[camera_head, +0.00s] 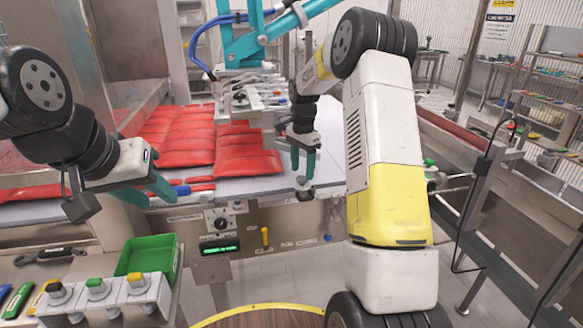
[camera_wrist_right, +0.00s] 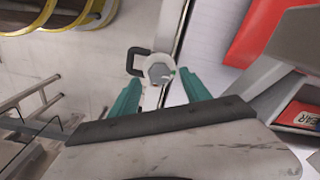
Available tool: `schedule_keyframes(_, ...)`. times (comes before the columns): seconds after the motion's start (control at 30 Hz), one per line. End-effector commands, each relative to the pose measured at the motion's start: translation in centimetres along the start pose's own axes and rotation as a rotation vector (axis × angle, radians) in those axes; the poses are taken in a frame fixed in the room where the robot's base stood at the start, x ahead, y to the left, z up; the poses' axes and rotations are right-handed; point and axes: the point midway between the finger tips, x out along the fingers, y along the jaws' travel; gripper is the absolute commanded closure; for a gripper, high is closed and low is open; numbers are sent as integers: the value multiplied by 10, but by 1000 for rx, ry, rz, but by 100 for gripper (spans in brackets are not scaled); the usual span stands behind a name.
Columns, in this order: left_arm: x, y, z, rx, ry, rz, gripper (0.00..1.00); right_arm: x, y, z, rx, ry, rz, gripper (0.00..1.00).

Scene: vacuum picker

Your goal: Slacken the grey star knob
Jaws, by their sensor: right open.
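A small grey knob (camera_head: 304,184) sits at the front edge of the table, just below my right gripper (camera_head: 303,168) in the head view. In the right wrist view, a round grey knob (camera_wrist_right: 159,71) with a pale rim lies just beyond and between the teal fingertips of my right gripper (camera_wrist_right: 162,92), beside a black loop handle. The right fingers are apart, with nothing clamped between them. My left gripper (camera_head: 160,188) is over the table's left front edge; its finger gap cannot be made out.
Red packs (camera_head: 180,135) cover the table's left part. A teal arm with a blue hose (camera_head: 190,45) hangs above. A green bin (camera_head: 148,258) and button box (camera_head: 95,292) stand at lower left.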

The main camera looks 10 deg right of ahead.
Motion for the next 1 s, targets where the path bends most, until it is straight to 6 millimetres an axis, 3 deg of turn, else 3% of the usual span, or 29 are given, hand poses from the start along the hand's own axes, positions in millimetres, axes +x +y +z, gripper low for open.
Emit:
schedule_keyframes(0.2, 0, 0, 0, 0, 0, 0, 64, 19, 0, 0, 0, 0, 0, 45)
schedule_keyframes(0.47, 0, 0, 0, 0, 0, 0, 64, 20, 0, 0, -1, 0, -1, 45)
schedule_keyframes(0.77, 0, 0, 0, 0, 0, 0, 64, 20, 0, 0, -1, 1, -1, 100)
schedule_keyframes(1.0, 0, 0, 0, 0, 0, 0, 64, 19, 0, 0, -16, 1, -2, 100)
